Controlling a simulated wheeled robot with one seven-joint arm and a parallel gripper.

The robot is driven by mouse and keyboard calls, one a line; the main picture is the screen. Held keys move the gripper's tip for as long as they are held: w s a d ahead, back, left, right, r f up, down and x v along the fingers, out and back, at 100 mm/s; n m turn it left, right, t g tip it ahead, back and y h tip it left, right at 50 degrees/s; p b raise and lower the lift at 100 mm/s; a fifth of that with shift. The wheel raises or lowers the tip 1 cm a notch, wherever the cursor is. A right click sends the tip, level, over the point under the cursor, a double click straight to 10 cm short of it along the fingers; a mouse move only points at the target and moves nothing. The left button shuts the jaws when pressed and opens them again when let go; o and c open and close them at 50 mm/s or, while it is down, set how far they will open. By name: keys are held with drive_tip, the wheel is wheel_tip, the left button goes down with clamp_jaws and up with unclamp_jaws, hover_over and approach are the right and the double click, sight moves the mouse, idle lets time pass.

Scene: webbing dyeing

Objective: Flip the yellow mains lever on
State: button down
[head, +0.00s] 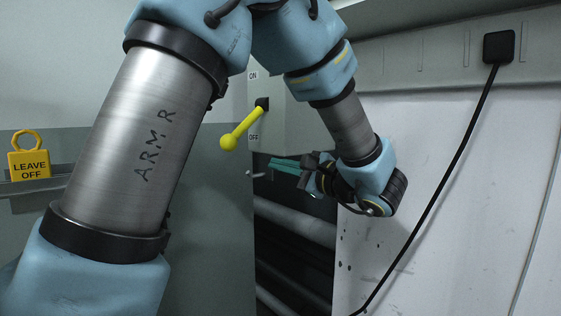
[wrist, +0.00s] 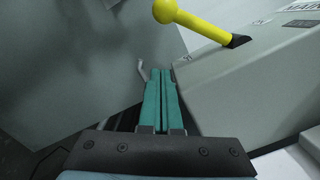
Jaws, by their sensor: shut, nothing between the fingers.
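The yellow mains lever (head: 244,128) sticks out from a grey switch box (head: 291,115) in the middle of the head view. Its round knob points down and to the left, nearer the OFF label than the ON label above. My gripper (head: 274,166) is below the lever, its teal fingers pointing left, apart from it. In the wrist view the lever (wrist: 192,21) is at the top, beyond and above my gripper (wrist: 161,72). The fingers are shut together with nothing between them. The lever's pivot shows as a dark slot on the box.
A yellow LEAVE OFF padlock tag (head: 29,160) is on a ledge at the left. A black cable (head: 440,183) runs down the white panel at the right from a black socket (head: 498,46). Grey pipes (head: 292,222) lie in the dark gap below my gripper.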

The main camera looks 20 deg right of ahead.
sight(244, 126)
drive_tip(key=w+a+r+p, duration=0.2)
drive_tip(key=w+a+p, duration=0.1)
drive_tip(key=a, duration=0.3)
drive_tip(key=shift+w+a+r+p, duration=0.2)
drive_tip(key=shift+w+p, duration=0.1)
drive_tip(key=shift+w, duration=0.6)
drive_tip(key=shift+r, duration=0.1)
